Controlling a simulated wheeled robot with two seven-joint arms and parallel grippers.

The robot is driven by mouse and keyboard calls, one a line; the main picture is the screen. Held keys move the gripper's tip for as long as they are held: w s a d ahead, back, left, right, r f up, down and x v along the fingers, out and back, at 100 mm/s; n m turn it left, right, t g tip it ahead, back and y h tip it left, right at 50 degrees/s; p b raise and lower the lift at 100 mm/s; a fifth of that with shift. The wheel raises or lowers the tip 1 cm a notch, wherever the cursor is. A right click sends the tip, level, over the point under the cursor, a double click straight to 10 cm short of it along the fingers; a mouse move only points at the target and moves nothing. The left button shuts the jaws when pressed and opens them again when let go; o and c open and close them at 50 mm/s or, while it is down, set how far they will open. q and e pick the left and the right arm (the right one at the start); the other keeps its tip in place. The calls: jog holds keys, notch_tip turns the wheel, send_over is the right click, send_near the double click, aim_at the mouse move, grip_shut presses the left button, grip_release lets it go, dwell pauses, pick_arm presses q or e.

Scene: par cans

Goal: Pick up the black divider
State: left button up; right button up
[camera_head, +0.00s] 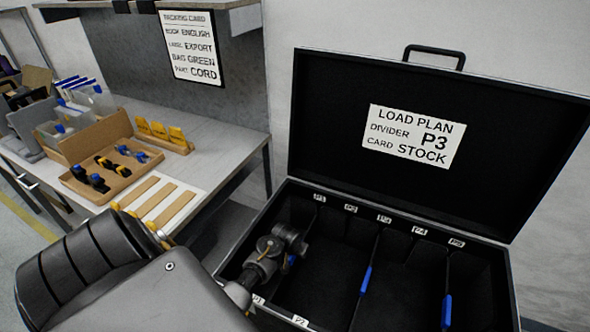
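An open black case (503,260) stands at the right, its raised lid carrying a card (412,137) reading "LOAD PLAN, DIVIDER P3, CARD STOCK". Slots along its far rim are labelled P1 to P5. One black divider with a blue edge (366,281) stands upright, running from near P3. Another blue-edged black divider (446,309) stands further right. My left gripper (290,248) reaches into the case's left part; a bit of blue (292,260) shows beside its tip. Its fingers are too dark and hidden to read. My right gripper is out of view.
A grey bench (215,145) at left holds tan strips (155,200) on a white sheet, a brown tray (107,168) of black-and-blue items, yellow items (160,131) in a rack, and bins. A packing card (191,48) hangs above. The case's middle floor is bare.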

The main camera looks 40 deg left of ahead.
pick_arm(q)
jog(key=shift+f, duration=0.25)
dwell(0.3)
grip_shut()
